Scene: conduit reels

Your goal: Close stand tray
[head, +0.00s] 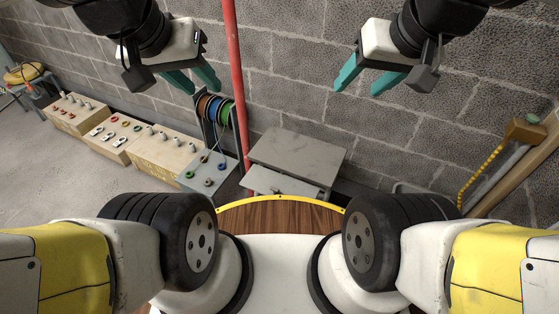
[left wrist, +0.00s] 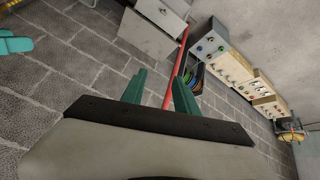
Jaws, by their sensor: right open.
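The grey metal stand (head: 300,150) is against the block wall, in the middle of the head view. Its tray (head: 272,182) sticks out from under the top toward me, so it stands open. The stand also shows at the top of the left wrist view (left wrist: 165,12). My left gripper (head: 205,90) is open and empty, up and to the left of the stand; its two teal fingers are apart in the left wrist view (left wrist: 160,95). My right gripper (head: 357,90) is open and empty, up and to the right of the stand. Neither touches the tray.
A red pole (head: 235,80) rises just left of the stand. Cable reels (head: 214,110) hang beside it. A grey box with knobs (head: 208,172) and wooden crates (head: 165,158) line the wall to the left. A wooden beam with a yellow chain (head: 490,160) is at right.

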